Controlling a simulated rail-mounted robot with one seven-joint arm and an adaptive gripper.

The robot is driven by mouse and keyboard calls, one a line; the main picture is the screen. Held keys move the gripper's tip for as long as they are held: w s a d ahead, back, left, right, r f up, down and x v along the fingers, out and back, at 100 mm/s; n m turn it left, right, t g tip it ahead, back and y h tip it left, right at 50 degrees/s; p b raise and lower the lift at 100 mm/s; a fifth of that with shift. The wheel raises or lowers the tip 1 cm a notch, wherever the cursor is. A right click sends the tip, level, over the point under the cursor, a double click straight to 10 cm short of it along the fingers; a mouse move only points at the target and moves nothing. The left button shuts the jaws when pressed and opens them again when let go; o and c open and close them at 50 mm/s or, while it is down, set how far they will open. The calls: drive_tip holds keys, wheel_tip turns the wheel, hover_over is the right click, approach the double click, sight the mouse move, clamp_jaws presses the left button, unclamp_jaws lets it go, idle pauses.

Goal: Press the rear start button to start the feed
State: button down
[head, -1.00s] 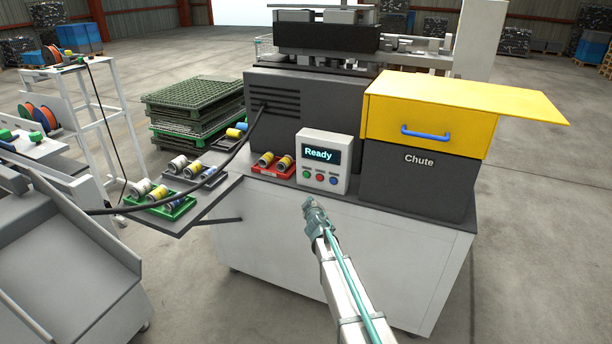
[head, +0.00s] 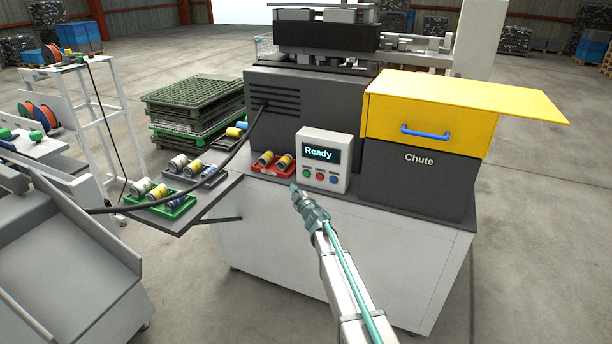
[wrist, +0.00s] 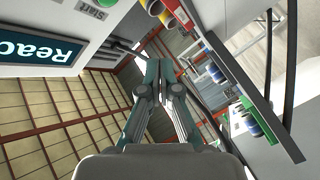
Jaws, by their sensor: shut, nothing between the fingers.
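A white control panel (head: 324,160) stands on the machine's front ledge, with a screen reading "Ready". Below the screen is a row of green (head: 306,174), red (head: 320,176) and blue (head: 334,178) buttons. In the wrist view, part of the panel shows at upper left with a "Start" label (wrist: 88,13) beside the green button (wrist: 106,3), cut by the top edge. My gripper (head: 294,188) is shut and empty, its tips just below and left of the green button in the head view. It also shows in the wrist view (wrist: 158,68). I see no contact with a button.
A red tray (head: 288,174) with yellow-banded cylinders sits left of the panel. The dark Chute box (head: 420,185) with a yellow top stands at the right. A black cable (head: 222,165) arcs on the left, over a shelf with a green tray (head: 178,213).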

sight(306, 174)
drive_tip(key=shift+w+d+p, duration=0.45)
drive_tip(key=shift+w+d, duration=0.2)
drive_tip(key=shift+w, duration=0.6)
drive_tip(key=shift+w+d+p, duration=0.5)
drive_tip(key=shift+w+d, duration=0.2)
drive_tip(key=shift+w, duration=0.5)
drive_tip(key=shift+w+d+p, duration=0.45)
drive_tip(key=shift+w+d, duration=0.2)
drive_tip(key=shift+w, duration=0.6)
drive_tip(key=shift+w, duration=0.1)
drive_tip(key=shift+w+d+p, duration=0.15)
drive_tip(key=shift+w+p, duration=0.1)
drive_tip(key=shift+p, duration=0.1)
drive_tip(key=shift+w+d, duration=0.2)
drive_tip(key=shift+w, duration=0.15)
drive_tip(key=shift+s, duration=0.1)
drive_tip(key=shift+s+a, duration=0.35)
drive_tip(key=shift+s, duration=0.35)
